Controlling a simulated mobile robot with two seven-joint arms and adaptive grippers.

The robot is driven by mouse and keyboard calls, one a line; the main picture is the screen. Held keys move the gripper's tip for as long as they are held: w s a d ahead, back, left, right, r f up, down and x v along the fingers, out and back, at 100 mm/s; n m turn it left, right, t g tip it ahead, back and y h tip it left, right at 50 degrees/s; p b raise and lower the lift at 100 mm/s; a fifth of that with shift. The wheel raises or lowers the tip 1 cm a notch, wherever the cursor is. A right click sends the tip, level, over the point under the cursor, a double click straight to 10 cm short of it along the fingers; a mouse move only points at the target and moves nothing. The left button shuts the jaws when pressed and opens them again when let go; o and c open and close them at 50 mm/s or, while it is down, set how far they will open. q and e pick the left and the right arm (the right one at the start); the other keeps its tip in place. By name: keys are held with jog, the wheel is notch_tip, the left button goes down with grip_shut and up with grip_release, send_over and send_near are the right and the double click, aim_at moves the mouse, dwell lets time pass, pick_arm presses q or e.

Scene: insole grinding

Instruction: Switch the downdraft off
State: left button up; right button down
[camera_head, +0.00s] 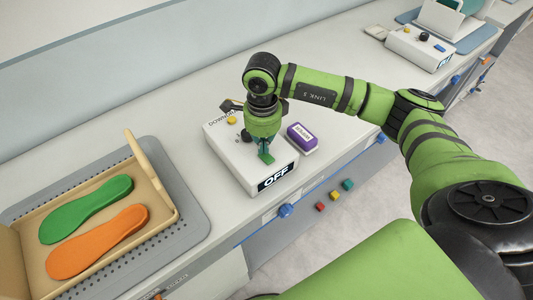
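The white downdraft control box (225,150) stands on the bench in the middle of the head view. Its top lettering is partly covered by my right gripper. A sign on its front edge (276,178) reads OFF. A yellow button (231,120) and a dark knob (247,136) show on its top. My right gripper (265,153) points down over the box's top, near the front edge. A dark green piece shows at its tip; I cannot tell if it is a finger or a switch, nor whether the gripper touches the box. My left gripper is not in view.
A purple block with a label (302,138) lies right of the box. On the left, a tan tray (172,205) with green (85,208) and orange (97,242) insoles rests on a grey perforated plate (190,222). Another control box (415,48) stands far right, also reading OFF.

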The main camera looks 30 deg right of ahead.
jog(key=shift+r+p, duration=1.3)
jog(key=shift+r, duration=1.65)
jog(key=shift+a+f, duration=0.1)
